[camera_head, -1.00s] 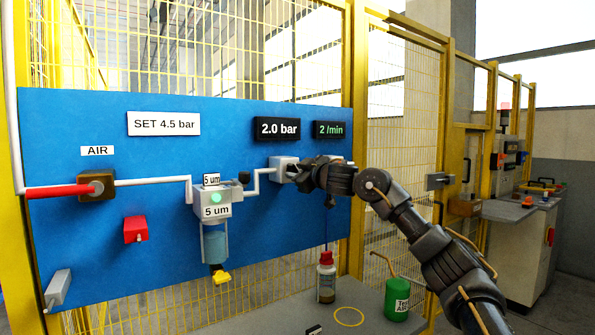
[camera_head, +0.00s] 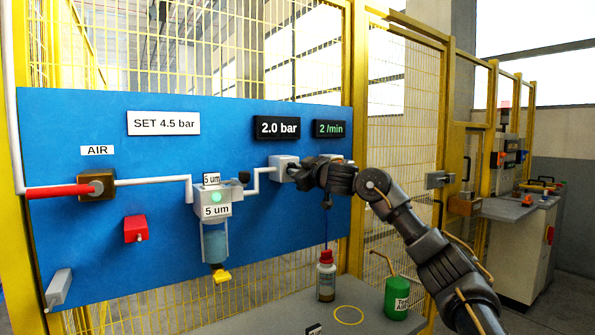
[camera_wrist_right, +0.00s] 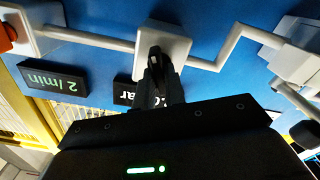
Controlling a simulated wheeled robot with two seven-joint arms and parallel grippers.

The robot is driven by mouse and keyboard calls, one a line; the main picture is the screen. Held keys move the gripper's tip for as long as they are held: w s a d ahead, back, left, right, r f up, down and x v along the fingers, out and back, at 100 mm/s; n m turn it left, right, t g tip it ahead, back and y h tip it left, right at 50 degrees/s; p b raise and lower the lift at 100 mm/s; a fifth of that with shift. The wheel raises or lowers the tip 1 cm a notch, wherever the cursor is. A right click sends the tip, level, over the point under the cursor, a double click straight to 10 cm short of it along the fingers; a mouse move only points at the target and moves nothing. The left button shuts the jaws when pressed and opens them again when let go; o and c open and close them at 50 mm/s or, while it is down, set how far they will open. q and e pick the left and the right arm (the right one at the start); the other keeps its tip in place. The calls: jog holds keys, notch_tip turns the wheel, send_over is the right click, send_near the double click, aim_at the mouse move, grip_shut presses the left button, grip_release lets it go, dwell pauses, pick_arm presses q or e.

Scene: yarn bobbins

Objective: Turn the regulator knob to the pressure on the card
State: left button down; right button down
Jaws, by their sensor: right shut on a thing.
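The card (camera_head: 164,123) on the blue panel reads SET 4.5 bar. The pressure display (camera_head: 277,128) reads 2.0 bar. The regulator (camera_head: 279,167) is a pale block on the pipe below that display; it also shows in the right wrist view (camera_wrist_right: 176,35). My right gripper (camera_head: 297,172) is at the front of the regulator. In the right wrist view my right gripper (camera_wrist_right: 155,62) is shut on the regulator knob, which its fingers mostly hide. My left gripper is not in view.
A second display (camera_head: 329,129) reads 2/min. A filter unit (camera_head: 212,203) marked 5 um hangs left of the regulator. A red-capped bottle (camera_head: 326,277) and a green can (camera_head: 397,298) stand on the bench below. Yellow mesh fencing surrounds the panel.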

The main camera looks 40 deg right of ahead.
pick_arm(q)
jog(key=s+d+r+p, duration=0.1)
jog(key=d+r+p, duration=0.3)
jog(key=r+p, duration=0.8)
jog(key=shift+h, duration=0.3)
pick_arm(e)
jog(key=shift+d+m, duration=0.15)
jog(key=shift+m, duration=3.95)
jog(key=shift+d+m, duration=0.15)
jog(key=shift+m, duration=3.95)
pick_arm(q)
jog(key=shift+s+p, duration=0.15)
jog(key=shift+p, duration=0.15)
pick_arm(e)
jog(key=c, duration=1.5)
grip_release()
jog(key=shift+o, duration=0.2)
